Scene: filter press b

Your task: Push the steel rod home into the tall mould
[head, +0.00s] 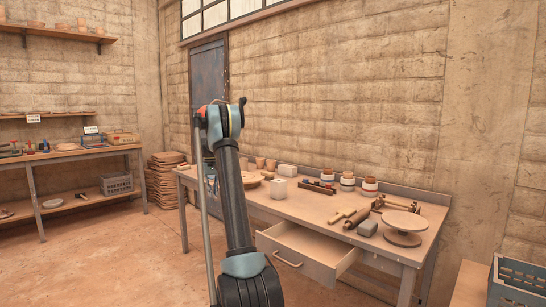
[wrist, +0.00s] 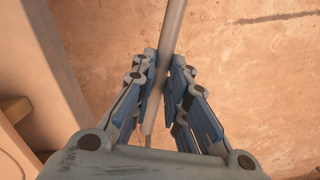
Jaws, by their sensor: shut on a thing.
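The steel rod (wrist: 172,30) is a long, thin grey bar. In the wrist view it runs between the fingers of my gripper (wrist: 163,85), which is shut on it, and one end shows near the palm. In the head view the rod (head: 206,235) hangs long and nearly upright, just left of my arm, and leaves the picture at the bottom. My gripper is mostly hidden behind my arm there. I cannot make out the tall mould in either view.
A workbench (head: 335,208) with an open drawer (head: 305,247) stands to the right, holding pots, white blocks and a round turntable (head: 404,222). A shelf bench (head: 70,155) is at the left. A blue crate (head: 518,282) is at lower right. Floor at left is clear.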

